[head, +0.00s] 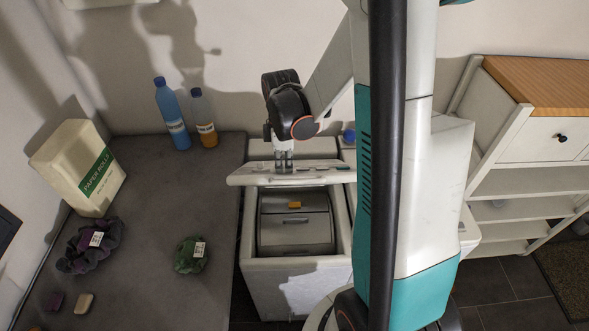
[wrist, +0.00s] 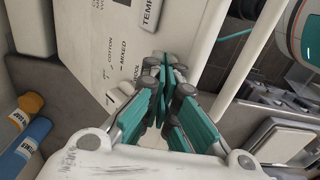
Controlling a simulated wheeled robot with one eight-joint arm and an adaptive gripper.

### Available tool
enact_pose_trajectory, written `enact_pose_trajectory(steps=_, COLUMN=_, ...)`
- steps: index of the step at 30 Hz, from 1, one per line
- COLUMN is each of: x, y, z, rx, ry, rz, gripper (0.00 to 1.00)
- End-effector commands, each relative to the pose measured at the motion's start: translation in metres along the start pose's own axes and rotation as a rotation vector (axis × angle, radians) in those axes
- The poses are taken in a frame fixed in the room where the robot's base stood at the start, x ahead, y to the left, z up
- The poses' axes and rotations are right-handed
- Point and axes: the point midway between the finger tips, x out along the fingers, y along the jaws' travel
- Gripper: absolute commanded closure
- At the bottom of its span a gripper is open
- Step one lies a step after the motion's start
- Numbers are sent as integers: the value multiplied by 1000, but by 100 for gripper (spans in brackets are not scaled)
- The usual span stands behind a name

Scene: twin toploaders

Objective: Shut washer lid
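The white top-loading washer (head: 295,280) stands right of the counter, with its grey drum (head: 295,222) showing through the open top. Its pale lid (head: 250,177) is raised at the back of the opening, seen nearly edge-on. My gripper (head: 284,167) points down at the lid's upper edge, near its middle; I cannot tell whether it touches. In the wrist view, the teal-padded fingers of my gripper (wrist: 165,75) come together at the tips, with nothing visible between them. Beyond them is a white panel (wrist: 105,45) with printed labels such as COTTON and MIXED.
The dark counter (head: 150,240) at left holds a paper rolls pack (head: 75,165), blue bottle (head: 171,115), orange bottle (head: 204,120), purple cloth (head: 90,245) and green cloth (head: 190,255). A wooden-topped shelf unit (head: 540,80) stands at right. My own column hides the area right of the washer.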

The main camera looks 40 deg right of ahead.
Motion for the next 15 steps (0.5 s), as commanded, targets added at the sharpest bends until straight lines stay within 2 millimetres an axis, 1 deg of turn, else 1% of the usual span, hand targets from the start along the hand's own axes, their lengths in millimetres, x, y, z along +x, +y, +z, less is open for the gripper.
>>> enact_pose_trajectory(steps=4, x=1, y=-1, z=0, rx=0, ry=0, rz=0, gripper=100)
enact_pose_trajectory(steps=7, x=7, y=-5, z=0, rx=0, ry=0, rz=0, gripper=100)
enact_pose_trajectory(steps=15, x=37, y=-27, z=0, rx=-1, ry=0, rz=0, gripper=100)
